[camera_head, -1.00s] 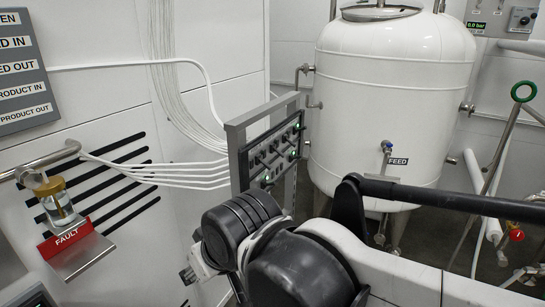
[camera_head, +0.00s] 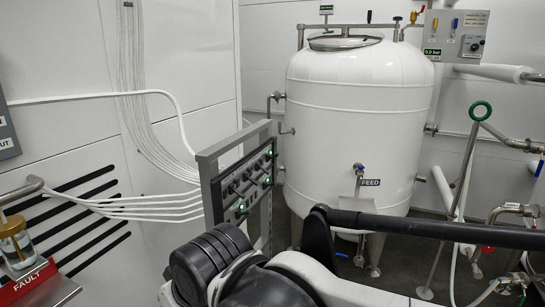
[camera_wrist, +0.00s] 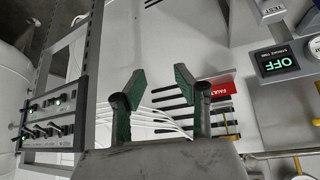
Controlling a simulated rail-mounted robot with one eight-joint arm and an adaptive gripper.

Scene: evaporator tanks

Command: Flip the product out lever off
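The control panel (camera_head: 243,180) with several small black levers and green lights hangs in a metal rack left of the tank. It also shows in the wrist view (camera_wrist: 50,118) at the left. No lever label is readable, so I cannot tell which is the product out lever. My gripper (camera_wrist: 160,78) is open in the wrist view, its two green-padded fingers apart with nothing between them. It is to the right of the panel in that view and not touching it. In the head view my arm fills the bottom and the gripper cannot be made out.
A white tank (camera_head: 357,120) with a FEED label stands behind. White cables (camera_head: 135,205) run along the left wall. A red FAULT sign (camera_head: 32,278) is at lower left; a grey sign (camera_head: 5,140) is cut off at the left edge.

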